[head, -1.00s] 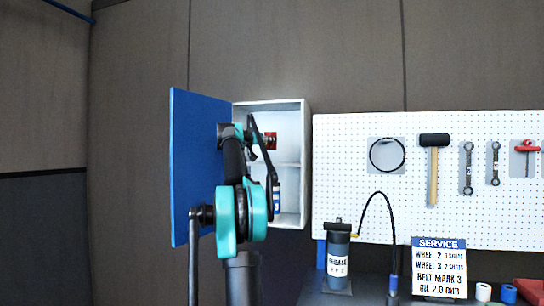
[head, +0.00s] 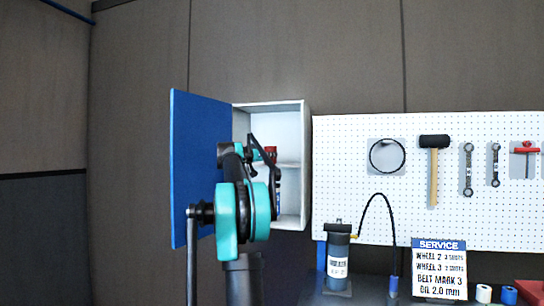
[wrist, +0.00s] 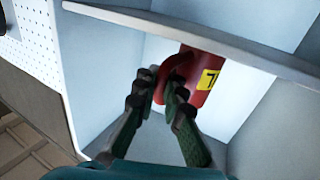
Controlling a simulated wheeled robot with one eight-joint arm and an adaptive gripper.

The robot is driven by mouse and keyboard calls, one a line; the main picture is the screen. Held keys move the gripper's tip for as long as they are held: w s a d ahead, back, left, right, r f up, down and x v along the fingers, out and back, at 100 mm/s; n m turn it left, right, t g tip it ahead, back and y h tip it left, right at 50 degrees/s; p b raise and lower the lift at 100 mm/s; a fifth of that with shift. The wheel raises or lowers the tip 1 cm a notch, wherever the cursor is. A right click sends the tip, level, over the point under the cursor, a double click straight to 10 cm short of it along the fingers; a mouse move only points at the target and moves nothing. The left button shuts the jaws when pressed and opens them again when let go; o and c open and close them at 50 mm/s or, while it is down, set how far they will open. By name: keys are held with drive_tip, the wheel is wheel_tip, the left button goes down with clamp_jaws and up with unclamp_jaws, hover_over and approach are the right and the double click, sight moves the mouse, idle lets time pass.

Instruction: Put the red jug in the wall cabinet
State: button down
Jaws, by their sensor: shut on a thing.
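The red jug (wrist: 203,82), with a yellow label, is inside the wall cabinet (head: 292,133). It shows small in the head view (head: 271,153), in the upper compartment just above the middle shelf. My gripper (wrist: 161,88) is shut on the jug's handle side. The wrist view looks turned over, with the shelf edge (wrist: 200,38) at the top and the jug's end close to it. I cannot tell whether the jug touches the shelf. The blue cabinet door (head: 193,150) stands open on the left.
My arm hides most of the lower compartment. The white pegboard (head: 340,190) with hung tools is right of the cabinet. Below it stand a grease canister (head: 338,262) with a hose and a service sign (head: 439,270).

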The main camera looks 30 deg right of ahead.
drive_tip(key=c, duration=1.6)
unclamp_jaws()
drive_tip(key=shift+a+r, duration=0.1)
drive_tip(key=v, duration=1.1)
drive_tip(key=shift+s+a, duration=0.15)
drive_tip(key=shift+a, duration=0.25)
